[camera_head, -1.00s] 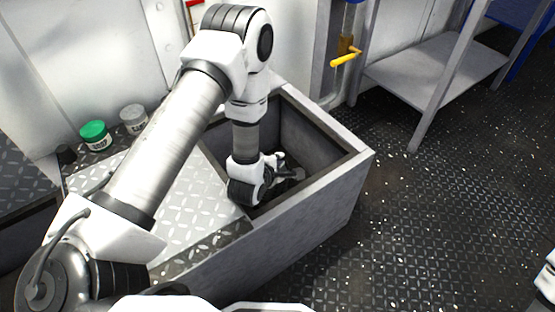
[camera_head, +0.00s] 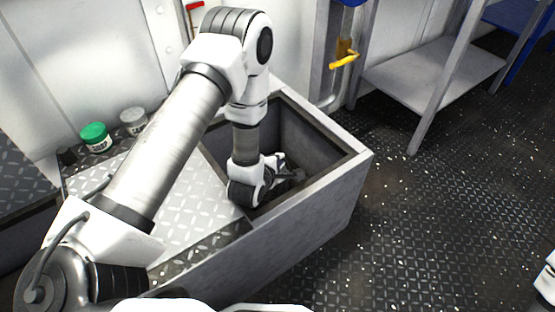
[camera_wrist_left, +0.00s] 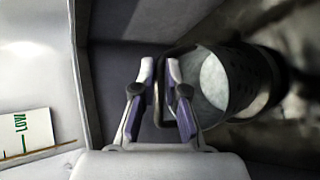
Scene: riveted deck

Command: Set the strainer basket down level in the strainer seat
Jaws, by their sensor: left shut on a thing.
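My left gripper (camera_head: 283,178) reaches down inside an open-topped grey tank (camera_head: 318,208). In the left wrist view its fingers (camera_wrist_left: 160,78) are shut on the bail of the strainer basket. The strainer basket (camera_wrist_left: 252,72) is a dark perforated cylinder with a pale round inside, just right of the fingers. It looks tilted relative to the gripper; I cannot tell whether it touches anything below. In the head view the basket is hard to make out behind the gripper. The strainer seat cannot be made out. My right gripper is out of view.
Tank walls stand close around the gripper. A tread-plate cover (camera_head: 185,205) lies left of the opening. A green-lidded jar (camera_head: 95,137) and a grey-lidded jar (camera_head: 133,120) stand behind it. A label reading "LOW" (camera_wrist_left: 24,133) is on the wall. Open floor lies right.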

